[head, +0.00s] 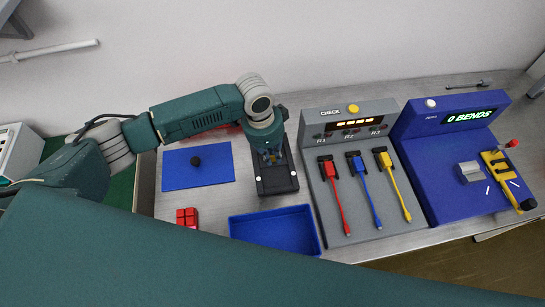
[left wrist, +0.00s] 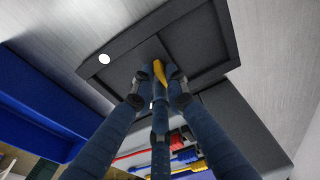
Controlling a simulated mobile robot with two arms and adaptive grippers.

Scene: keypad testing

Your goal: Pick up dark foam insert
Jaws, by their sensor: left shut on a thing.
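A black open tray (head: 278,185) stands on the metal bench, left of the grey check panel. My left gripper (head: 270,157) points down into its far part, with the arm covering some of the tray. In the left wrist view the fingers (left wrist: 158,88) are closed together at a dark piece, the dark foam insert (left wrist: 150,50), which is hard to tell from the black tray around it. A small yellow part (left wrist: 159,72) shows between the fingertips. Whether the insert is clear of the tray floor cannot be told. My right gripper is not in view.
A blue tray (head: 233,226) lies in front of the black tray. A blue mat (head: 168,182) with a black knob and red blocks (head: 187,216) lie left. The grey check panel (head: 318,170) with red, blue and yellow cables and a blue display unit (head: 430,165) stand right.

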